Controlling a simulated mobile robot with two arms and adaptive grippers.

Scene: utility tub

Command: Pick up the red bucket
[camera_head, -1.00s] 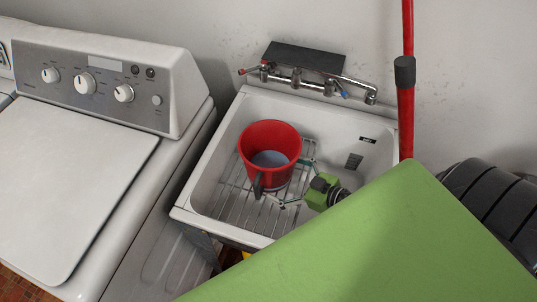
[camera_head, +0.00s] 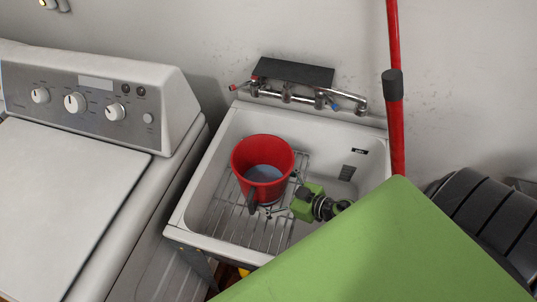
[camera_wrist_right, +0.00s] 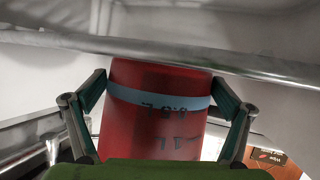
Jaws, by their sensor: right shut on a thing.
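The red bucket (camera_head: 244,165) sits upright over the wire rack in the white tub, its dark handle hanging at the front. Its inside looks grey-blue. In the right wrist view the bucket (camera_wrist_right: 150,132) fills the middle, with a light blue band and dark markings. My right gripper (camera_head: 283,192) reaches in from the right, low on the bucket's side. In the wrist view its fingers (camera_wrist_right: 160,96) lie on both sides of the bucket, shut on it. Whether the bucket's bottom touches the rack is hard to tell. My left gripper is out of view.
The tub (camera_head: 208,160) has raised walls around the bucket. A tap (camera_head: 300,97) is on the wall behind. A white washing machine (camera_head: 60,190) stands left. A red pole (camera_head: 396,140) and a dark ribbed object (camera_head: 480,215) are at the right.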

